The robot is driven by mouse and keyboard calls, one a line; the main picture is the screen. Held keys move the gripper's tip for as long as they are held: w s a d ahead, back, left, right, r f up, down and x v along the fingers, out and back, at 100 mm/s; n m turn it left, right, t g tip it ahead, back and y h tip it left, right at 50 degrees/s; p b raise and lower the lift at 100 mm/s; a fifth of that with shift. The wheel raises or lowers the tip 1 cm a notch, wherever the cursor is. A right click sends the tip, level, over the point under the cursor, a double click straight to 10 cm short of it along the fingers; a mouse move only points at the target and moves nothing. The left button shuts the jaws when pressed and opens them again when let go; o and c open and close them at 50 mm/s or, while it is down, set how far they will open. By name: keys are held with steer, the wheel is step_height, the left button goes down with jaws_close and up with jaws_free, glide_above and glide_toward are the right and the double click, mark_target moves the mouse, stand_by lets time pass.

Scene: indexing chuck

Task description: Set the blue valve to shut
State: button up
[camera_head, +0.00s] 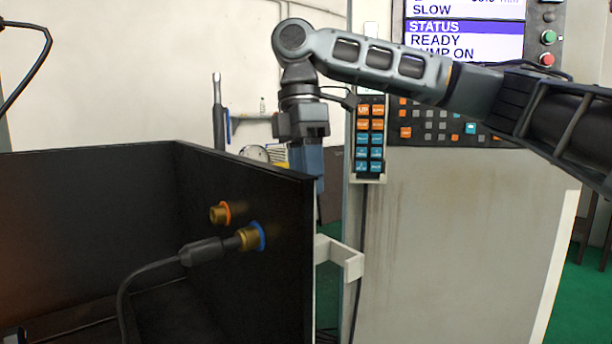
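No valve handle that I can make out as the blue valve is in view. A brass fitting with a blue ring (251,236) sits on the inner face of the black panel (285,200), with a black hose connector (203,251) on it. My gripper (307,160) points down just behind the panel's top edge, near its right end. The panel hides its lower part, so its fingertips and anything between them cannot be seen.
A second brass fitting with an orange ring (219,213) sits up and left of the blue-ringed one. A keypad pendant (370,138) hangs right of my gripper on a grey machine cabinet (450,240). A white bracket (340,257) sticks out beside the panel. A round gauge (256,153) shows behind.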

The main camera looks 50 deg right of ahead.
jaws_close()
stand_by(0.4)
steer(key=shift+s+m+p, duration=0.1)
steer(key=shift+m+p, duration=0.2)
steer(key=shift+p, duration=0.05)
steer(key=m+p, duration=0.2)
steer(key=p, duration=0.1)
steer(key=shift+s+a+r+y, duration=0.25)
steer(key=shift+s+a+y, duration=0.05)
steer(key=shift+s, duration=0.1)
steer(key=shift+s+a+f+m+t+y+p, duration=0.1)
steer(key=shift+s+a+m+t+p, duration=0.35)
steer(key=shift+m+p, duration=1.4)
steer(key=shift+s+a+f+m+t+y+p, duration=0.1)
steer(key=shift+a+m+t+p, duration=0.3)
steer(key=shift+a+m+p, duration=1.35)
steer(key=shift+s+d+f+m+t+y+p, duration=0.2)
steer(key=shift+m+t+p, duration=0.5)
steer(key=shift+m, duration=2.1)
steer(key=shift+a+r+g, duration=0.1)
steer(key=shift+g, duration=0.15)
